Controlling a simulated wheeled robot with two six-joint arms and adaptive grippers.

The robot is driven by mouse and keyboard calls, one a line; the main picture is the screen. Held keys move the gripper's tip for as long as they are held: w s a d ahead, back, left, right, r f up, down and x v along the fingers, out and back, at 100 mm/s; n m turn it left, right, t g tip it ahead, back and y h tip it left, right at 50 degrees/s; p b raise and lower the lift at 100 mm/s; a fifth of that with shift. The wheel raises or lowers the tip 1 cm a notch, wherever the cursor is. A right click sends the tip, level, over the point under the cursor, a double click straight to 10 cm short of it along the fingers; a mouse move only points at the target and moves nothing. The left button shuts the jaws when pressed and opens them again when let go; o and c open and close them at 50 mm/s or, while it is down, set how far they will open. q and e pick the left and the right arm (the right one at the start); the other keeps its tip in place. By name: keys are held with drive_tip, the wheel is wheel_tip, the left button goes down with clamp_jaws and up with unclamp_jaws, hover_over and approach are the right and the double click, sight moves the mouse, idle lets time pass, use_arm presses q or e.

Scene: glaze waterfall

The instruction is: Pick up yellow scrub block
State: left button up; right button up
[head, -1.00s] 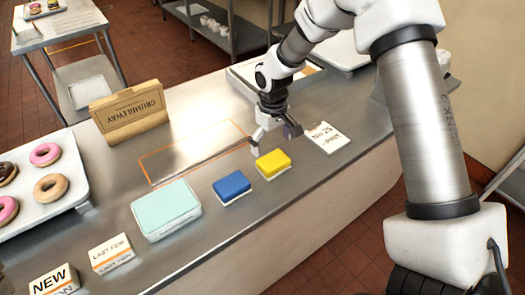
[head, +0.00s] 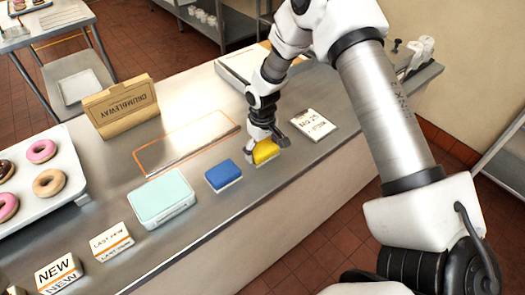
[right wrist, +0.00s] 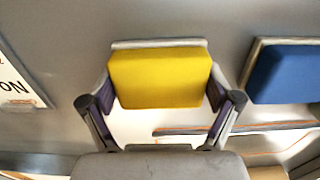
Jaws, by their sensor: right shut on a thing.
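The yellow scrub block (head: 265,152) has a pale base and sits at the counter's front part, between the blue block and a white card. My right gripper (head: 267,142) comes down over it from behind. In the right wrist view the yellow block (right wrist: 160,78) lies between the two fingers of the gripper (right wrist: 161,100), which are shut on its sides. The block looks to be at counter level; I cannot tell whether it is lifted. My left gripper is not in view.
A blue block (head: 223,175) sits close to the left, then a pale teal box (head: 161,199). A white card (head: 313,124) lies to the right. An orange-outlined area (head: 180,145) behind is bare. A donut tray (head: 72,187) and cardboard box (head: 121,106) stand further left.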

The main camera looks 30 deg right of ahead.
sight(262, 147)
drive_tip(key=shift+w+r+b, duration=0.1)
drive_tip(key=shift+r+b, duration=0.3)
wheel_tip(262, 147, up, 2)
drive_tip(key=shift+r+b, duration=0.1)
drive_tip(key=shift+b, duration=0.45)
drive_tip(key=s+a+b, duration=0.1)
drive_tip(key=s+a, duration=0.2)
drive_tip(key=a, duration=0.1)
drive_tip(key=s+a+r+b, duration=0.1)
drive_tip(key=s+a, duration=0.2)
drive_tip(key=a, duration=0.1)
drive_tip(key=s+a+b, duration=0.2)
drive_tip(key=s+a, duration=0.1)
drive_tip(key=a, duration=0.1)
drive_tip(key=shift+r, duration=0.35)
drive_tip(key=shift+s+a+r, duration=0.1)
drive_tip(key=shift+s+a, duration=0.2)
drive_tip(key=shift+a, duration=0.15)
drive_tip(key=shift+o, duration=0.7)
